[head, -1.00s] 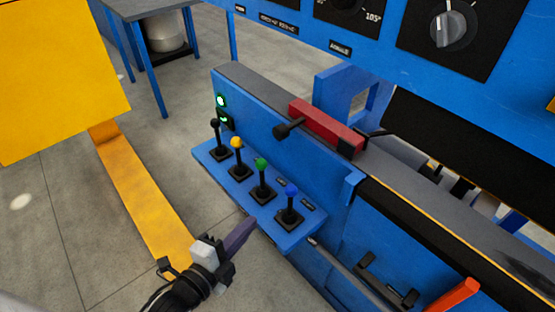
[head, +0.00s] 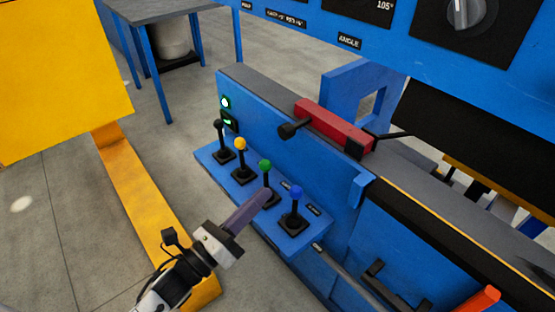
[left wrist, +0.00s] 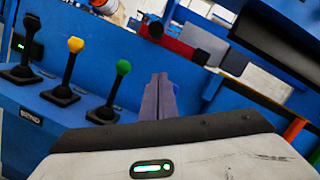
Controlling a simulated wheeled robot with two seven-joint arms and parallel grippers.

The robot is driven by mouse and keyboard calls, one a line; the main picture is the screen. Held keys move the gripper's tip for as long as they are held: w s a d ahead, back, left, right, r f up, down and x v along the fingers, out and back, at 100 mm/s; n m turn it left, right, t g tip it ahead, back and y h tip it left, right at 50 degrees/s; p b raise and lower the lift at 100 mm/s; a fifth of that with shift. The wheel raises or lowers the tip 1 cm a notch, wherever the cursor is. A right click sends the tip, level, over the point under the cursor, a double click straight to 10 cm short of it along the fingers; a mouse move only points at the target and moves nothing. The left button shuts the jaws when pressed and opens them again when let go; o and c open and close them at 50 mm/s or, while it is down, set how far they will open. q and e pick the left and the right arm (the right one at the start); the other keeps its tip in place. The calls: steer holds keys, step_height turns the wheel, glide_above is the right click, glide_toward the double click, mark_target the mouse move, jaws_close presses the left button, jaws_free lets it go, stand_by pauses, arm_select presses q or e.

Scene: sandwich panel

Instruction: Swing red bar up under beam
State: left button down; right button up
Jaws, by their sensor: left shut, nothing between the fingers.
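The red bar (head: 333,124) lies along the dark top edge of the blue machine in the head view, with a black knob at its left end and a black block at its right end. It also shows in the left wrist view (left wrist: 181,48), beyond my fingers. A dark beam (head: 462,125) hangs below the blue upper panel to its right. My left gripper (head: 262,197) is shut and empty, its purple fingers together, in front of the lever shelf and below the bar. It looks close to the green-knobbed lever; I cannot tell whether they touch. My right gripper is out of view.
Levers with black (head: 219,140), yellow (head: 240,158), green (head: 265,178) and blue (head: 295,208) parts stand on the blue shelf. Green lights (head: 226,103) glow beside them. An orange-red handle (head: 480,299) is at lower right.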

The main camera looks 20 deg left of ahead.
arm_select(q)
steer(key=w+d+r, duration=0.2)
steer(key=w+r, duration=0.3)
steer(key=w, duration=0.5)
steer(key=shift+r, duration=0.15)
steer(key=shift+d, duration=0.1)
